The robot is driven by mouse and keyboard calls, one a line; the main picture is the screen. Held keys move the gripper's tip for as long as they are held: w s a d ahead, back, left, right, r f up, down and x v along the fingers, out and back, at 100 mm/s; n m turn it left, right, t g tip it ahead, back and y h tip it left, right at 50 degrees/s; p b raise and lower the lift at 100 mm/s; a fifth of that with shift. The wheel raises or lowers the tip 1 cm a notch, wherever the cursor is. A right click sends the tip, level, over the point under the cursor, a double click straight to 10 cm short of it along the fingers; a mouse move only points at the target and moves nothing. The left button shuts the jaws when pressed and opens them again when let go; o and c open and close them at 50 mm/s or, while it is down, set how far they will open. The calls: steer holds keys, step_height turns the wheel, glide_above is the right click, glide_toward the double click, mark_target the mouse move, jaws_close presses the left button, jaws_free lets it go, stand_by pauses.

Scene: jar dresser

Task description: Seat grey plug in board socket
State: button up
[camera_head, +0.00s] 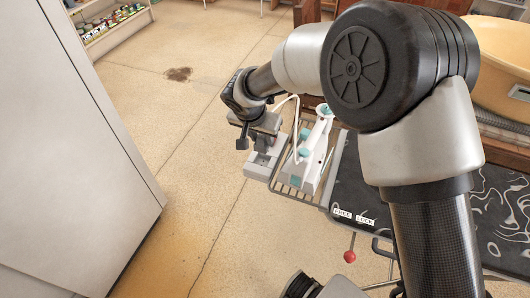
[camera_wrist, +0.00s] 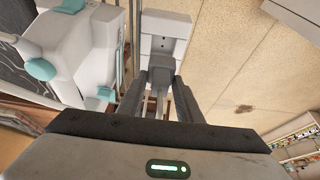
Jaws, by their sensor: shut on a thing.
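In the head view my gripper (camera_head: 260,133) points down over a pale grey board (camera_head: 255,170) at the left end of the wire rack. In the wrist view my gripper (camera_wrist: 163,82) is shut on the grey plug (camera_wrist: 161,67), a small block between the two fingertips. The plug also shows in the head view (camera_head: 262,144) as a darker block below the fingers. The board in the wrist view (camera_wrist: 165,22) lies just beyond the plug, with small dark holes in its upper part. The socket's contact area is hidden by plug and fingers. I cannot tell whether the plug touches the socket.
A white device with teal parts (camera_head: 317,150) stands close right of the board on the wire rack (camera_head: 309,188); a white cord loops beside it. A dark patterned surface (camera_head: 400,225) and a red knob (camera_head: 349,256) are further right. A large white panel (camera_head: 70,150) fills the left.

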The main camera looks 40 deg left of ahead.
mark_target(262, 149)
steer(key=shift+f, duration=3)
steer(key=shift+f+b, duration=0.2)
steer(key=shift+b, duration=0.3)
steer(key=o, duration=1)
steer(key=shift+o, duration=0.2)
steer(key=shift+r, duration=0.1)
steer(key=shift+s+r+p, duration=0.1)
steer(key=shift+r+p, duration=0.3)
steer(key=shift+r, duration=0.05)
steer(key=v, duration=1.1)
steer(key=shift+s, duration=0.2)
steer(key=shift+d+r, duration=0.1)
